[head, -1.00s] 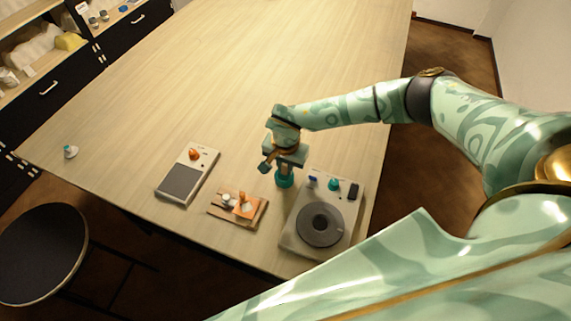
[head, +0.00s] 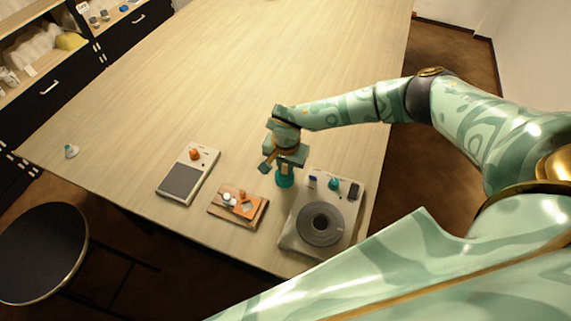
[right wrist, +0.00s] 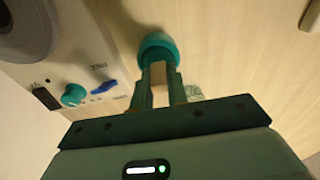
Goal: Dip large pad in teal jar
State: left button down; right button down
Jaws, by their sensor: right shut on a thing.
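The teal jar (head: 284,181) stands on the table just below my right gripper (head: 287,161). In the right wrist view its round teal rim (right wrist: 158,43) lies at the ends of the fingers. My right gripper points down into or just above the jar mouth; I cannot tell which. It is shut on a pale tan piece (right wrist: 158,82), apparently the large pad's handle, visible between the fingers. The pad's lower end is hidden by the fingers and jar. My left gripper is not in view.
A wooden tray (head: 226,213) with white and orange pieces lies left of the jar. A grey-topped device (head: 180,183) lies farther left. A wheel device with knobs (head: 321,222) stands close right of the jar. The far table is clear.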

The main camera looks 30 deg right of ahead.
jog(key=shift+r+p, duration=2.55)
jog(key=shift+r, duration=0.4)
